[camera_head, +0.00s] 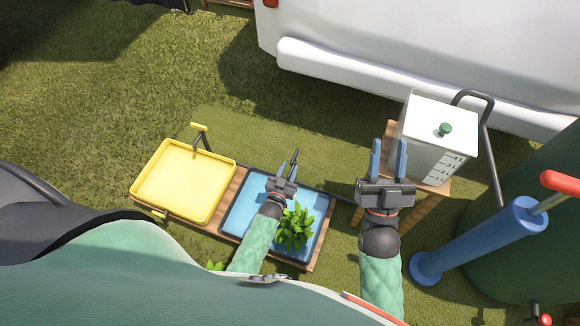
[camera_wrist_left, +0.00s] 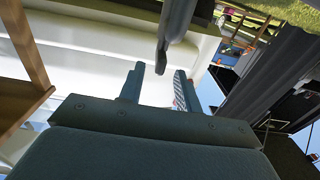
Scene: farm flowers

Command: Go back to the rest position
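My left gripper (camera_head: 289,168) is above the blue tray in the head view, with its two blue fingers apart. In the left wrist view its fingers (camera_wrist_left: 156,85) stand apart with nothing held between them. My right gripper (camera_head: 389,155) is raised to the right of the blue tray, its two blue fingers apart and empty. It appears just left of the white box in the picture. No flower or tool is in either gripper.
A yellow tray (camera_head: 184,181) and a blue tray (camera_head: 240,212) with a leafy green plant (camera_head: 295,228) sit on a wooden bench. A white box (camera_head: 424,148) stands on a wooden stand. A white vehicle (camera_head: 400,50) is behind; grass lies between.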

